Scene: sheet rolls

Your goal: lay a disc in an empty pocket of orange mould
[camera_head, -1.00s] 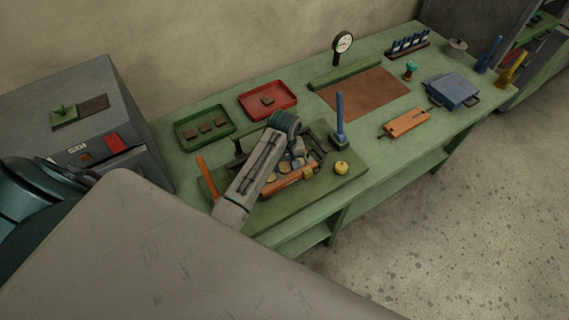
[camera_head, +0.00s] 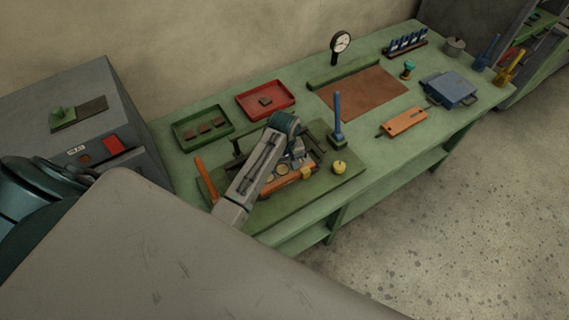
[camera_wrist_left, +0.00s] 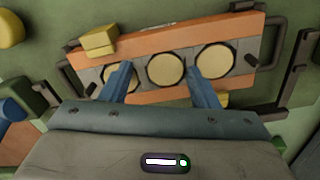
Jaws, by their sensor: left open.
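The orange mould (camera_head: 308,171) lies on a green board on the bench, partly hidden behind my left arm in the head view. In the left wrist view the mould (camera_wrist_left: 221,33) shows a row of three round pockets, each with a cream round face inside a dark rim. The middle cream disc (camera_wrist_left: 165,70) lies between my fingers in the picture. The right disc (camera_wrist_left: 216,58) is clear to see. The left one is partly covered by a finger. My left gripper (camera_wrist_left: 162,80) is open over the mould, its blue fingers apart with nothing held. My right gripper is not in view.
A yellow block (camera_wrist_left: 98,40) sits at the mould's upper left edge. A blue upright handle (camera_head: 338,118) and a yellow knob (camera_head: 339,167) stand close by. Dark bars flank the mould.

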